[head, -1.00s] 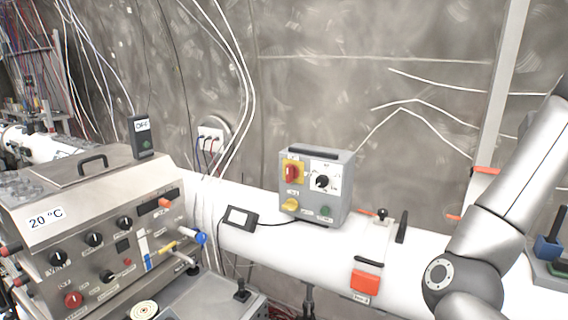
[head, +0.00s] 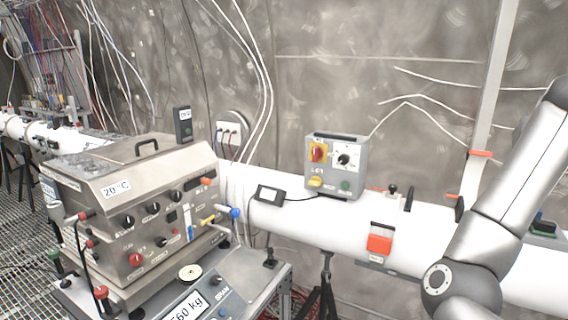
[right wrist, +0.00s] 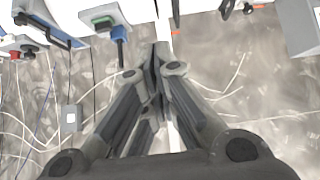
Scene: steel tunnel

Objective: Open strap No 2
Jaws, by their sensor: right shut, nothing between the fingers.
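A white pipe (head: 300,218) runs along the wall. An orange-red block (head: 380,240) with a dark top sits on its front side, with a small label below it, too small to read. Just above stand a black lever (head: 409,198) and a small black knob (head: 392,190). Another dark lever with orange parts (head: 459,205) is farther right. I cannot tell which of these is strap No 2. My right arm crosses the right side of the head view, its gripper hidden there. In the right wrist view my right gripper (right wrist: 160,56) is shut and empty. My left gripper is not in view.
A steel control unit (head: 118,188) with knobs stands at the left, beside a scale-like bench (head: 213,298). A grey switch box (head: 335,165) sits on the pipe. A blue and green item (right wrist: 105,20) shows near the right gripper. Loose cables hang on the wall.

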